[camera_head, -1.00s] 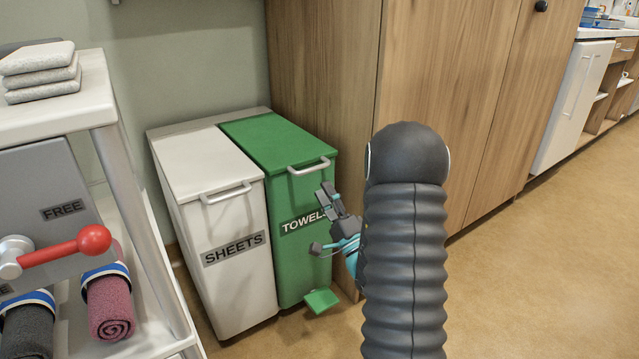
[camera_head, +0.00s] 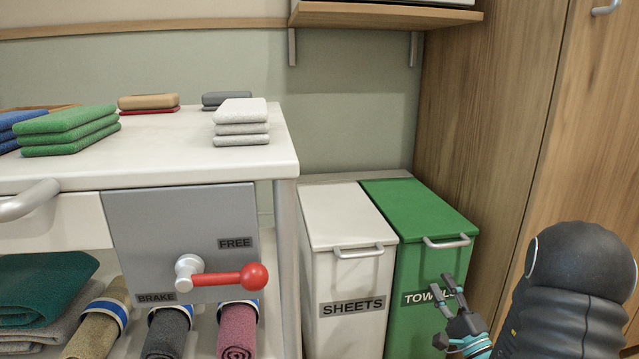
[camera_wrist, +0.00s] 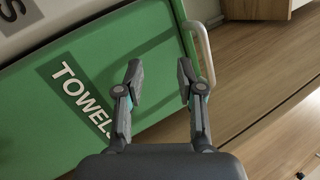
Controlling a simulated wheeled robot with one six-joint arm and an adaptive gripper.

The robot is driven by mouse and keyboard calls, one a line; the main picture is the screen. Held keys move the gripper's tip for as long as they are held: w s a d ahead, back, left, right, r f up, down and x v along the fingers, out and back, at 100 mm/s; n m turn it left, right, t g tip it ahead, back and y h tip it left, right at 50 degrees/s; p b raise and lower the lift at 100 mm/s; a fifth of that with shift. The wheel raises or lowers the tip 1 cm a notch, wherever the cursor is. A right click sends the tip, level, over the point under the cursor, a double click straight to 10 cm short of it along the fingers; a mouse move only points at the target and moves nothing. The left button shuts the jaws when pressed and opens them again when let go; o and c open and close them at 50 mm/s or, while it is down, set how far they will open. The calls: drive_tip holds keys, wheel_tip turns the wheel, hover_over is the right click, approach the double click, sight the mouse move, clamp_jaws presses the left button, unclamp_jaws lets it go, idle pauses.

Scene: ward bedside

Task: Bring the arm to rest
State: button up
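My gripper (camera_head: 449,312) is at the lower right of the head view, in front of the green TOWELS bin (camera_head: 425,222). In the wrist view my gripper (camera_wrist: 160,82) is open, its two fingers apart with nothing between them. The green bin (camera_wrist: 60,110) fills the left of that view, with its handle (camera_wrist: 202,55) just beyond the right finger. I cannot tell how far the fingertips are from the bin. My dark ribbed arm covers the lower right corner of the head view.
A white SHEETS bin (camera_head: 347,290) stands left of the green one. A white cart (camera_head: 180,152) with folded cloths and a red-knobbed lever (camera_head: 253,277) at FREE stands further left. A wooden cabinet (camera_head: 490,110) rises behind on the right. A wall shelf (camera_head: 385,16) hangs above.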

drive_tip(key=s+a+f+n+g+y, duration=0.2)
drive_tip(key=s+a+g+y, duration=0.2)
drive_tip(key=a+g, duration=0.25)
drive_tip(key=s+a+f+n+g+y, duration=0.2)
drive_tip(key=s+a+g+y, duration=0.15)
drive_tip(key=a+g, duration=0.35)
drive_tip(key=s+a+n+g+h+p, duration=0.1)
drive_tip(key=s+a+n+g, duration=0.1)
drive_tip(key=s+a+g, duration=0.3)
drive_tip(key=s+n+g+h+p, duration=0.1)
drive_tip(key=s+n+g+p, duration=0.1)
drive_tip(key=s, duration=0.4)
drive_tip(key=s+d+r+n+h+p, duration=0.4)
drive_tip(key=s+d+r+n+h, duration=0.3)
drive_tip(key=h, duration=0.3)
drive_tip(key=s+a+r+n+t+h+p, duration=0.1)
drive_tip(key=s+r+t+p, duration=0.1)
drive_tip(key=r, duration=0.5)
drive_tip(key=s+a+r+n+t+p, duration=0.1)
drive_tip(key=r+t, duration=0.1)
drive_tip(key=r, duration=0.4)
drive_tip(key=shift+s+a+r+n+h+p, duration=0.35)
drive_tip(key=shift+s+r+n, duration=0.05)
